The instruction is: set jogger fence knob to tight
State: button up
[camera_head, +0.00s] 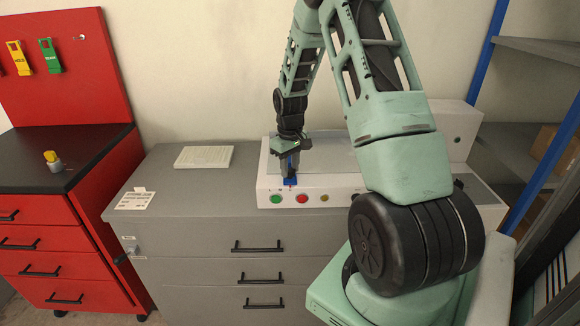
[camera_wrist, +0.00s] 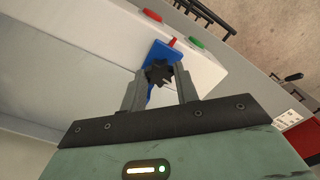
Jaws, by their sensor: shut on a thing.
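The jogger fence knob, a dark lobed knob (camera_wrist: 160,73), sits on a blue bracket (camera_wrist: 165,52) at the edge of the white machine (camera_head: 345,188). My gripper (camera_wrist: 158,82) is shut on the knob, with one finger on each side of it. In the head view my gripper (camera_head: 290,160) comes down from above onto the blue bracket (camera_head: 290,181), and the knob itself is hidden. A small red pointer (camera_wrist: 174,41) shows beside the bracket. I cannot read the scale marks on the machine's front near it.
A paper stack (camera_head: 204,157) and a printed card (camera_head: 135,200) lie on the grey cabinet top (camera_head: 175,190). A red tool cabinet (camera_head: 45,240) stands left.

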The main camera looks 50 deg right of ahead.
aim_at(290, 170)
jog(key=m, duration=0.4)
jog(key=shift+r+m, duration=0.1)
jog(key=shift+m, duration=0.2)
jog(key=m, duration=0.3)
jog(key=shift+m+p, duration=0.3)
jog(key=shift+p, duration=0.1)
jog(key=m+p, duration=0.1)
jog(key=m, duration=0.3)
jog(key=shift+m+p, duration=0.4)
jog(key=shift+m, duration=1.5)
jog(key=o, duration=1)
notch_tip(290, 170, up, 17)
jog(key=shift+r+b, duration=0.2)
jog(key=shift+b, duration=0.6)
